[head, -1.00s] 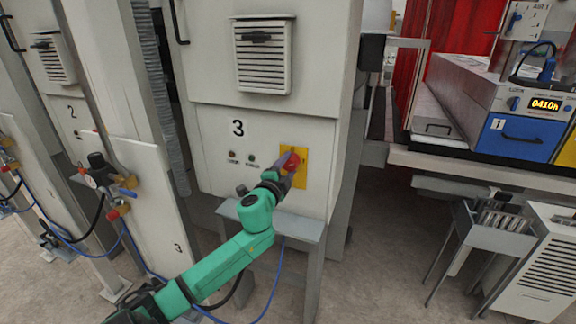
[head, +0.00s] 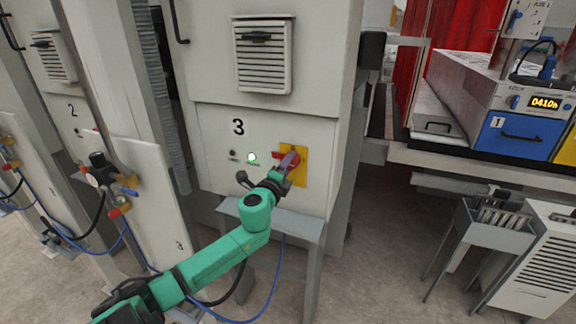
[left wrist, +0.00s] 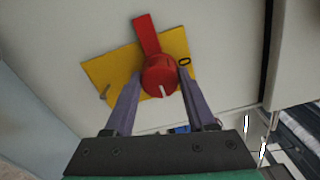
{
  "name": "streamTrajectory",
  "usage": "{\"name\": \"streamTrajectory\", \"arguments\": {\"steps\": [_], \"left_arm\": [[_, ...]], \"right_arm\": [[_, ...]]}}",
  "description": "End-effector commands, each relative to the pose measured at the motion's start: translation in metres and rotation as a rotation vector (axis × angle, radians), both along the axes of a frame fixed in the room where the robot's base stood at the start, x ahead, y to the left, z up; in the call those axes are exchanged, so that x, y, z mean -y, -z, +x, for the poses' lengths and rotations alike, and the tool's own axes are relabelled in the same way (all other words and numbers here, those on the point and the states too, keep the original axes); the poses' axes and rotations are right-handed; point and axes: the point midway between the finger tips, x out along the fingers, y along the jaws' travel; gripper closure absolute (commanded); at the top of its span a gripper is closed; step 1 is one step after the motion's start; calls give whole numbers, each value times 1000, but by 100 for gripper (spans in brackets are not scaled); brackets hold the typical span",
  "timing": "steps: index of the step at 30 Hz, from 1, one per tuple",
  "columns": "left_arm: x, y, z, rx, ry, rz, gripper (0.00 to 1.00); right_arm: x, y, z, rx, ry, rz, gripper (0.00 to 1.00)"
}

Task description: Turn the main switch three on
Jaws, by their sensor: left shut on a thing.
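Main switch three is a red rotary knob with a bar handle (left wrist: 146,36) on a yellow plate (head: 300,174), on the cabinet front below the number 3. In the head view the bar points left, partly behind my gripper. My left gripper (head: 287,163) is shut on the knob; in the left wrist view its two purple fingers (left wrist: 158,80) lie on either side of the round red part. A small lamp (head: 252,157) left of the switch glows green. The lamp beside it (head: 234,155) is dark. My right gripper is not in view.
A grey ledge (head: 290,224) juts out below the switch. A vented panel (head: 263,60) is above it. Cabinet 2 (head: 60,75) with hoses and valves stands left. A bench with a blue-fronted unit (head: 515,138) and a metal rack (head: 492,228) are right.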

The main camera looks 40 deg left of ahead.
Motion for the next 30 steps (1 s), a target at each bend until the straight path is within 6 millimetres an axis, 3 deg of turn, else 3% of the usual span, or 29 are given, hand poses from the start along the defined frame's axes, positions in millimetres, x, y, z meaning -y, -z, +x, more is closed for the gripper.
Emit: {"name": "streamTrajectory", "arguments": {"steps": [9, 10, 12, 23, 30], "left_arm": [[0, 1, 0, -3, 0, 5, 100], [0, 1, 0, -3, 0, 5, 33], [0, 1, 0, -3, 0, 4, 14], [1, 1, -3, -2, 1, 2, 14], [13, 5, -36, -5, 2, 3, 14]], "right_arm": [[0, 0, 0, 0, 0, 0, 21], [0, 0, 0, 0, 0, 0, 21], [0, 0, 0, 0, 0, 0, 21], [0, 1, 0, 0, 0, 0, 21], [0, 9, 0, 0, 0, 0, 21]]}}
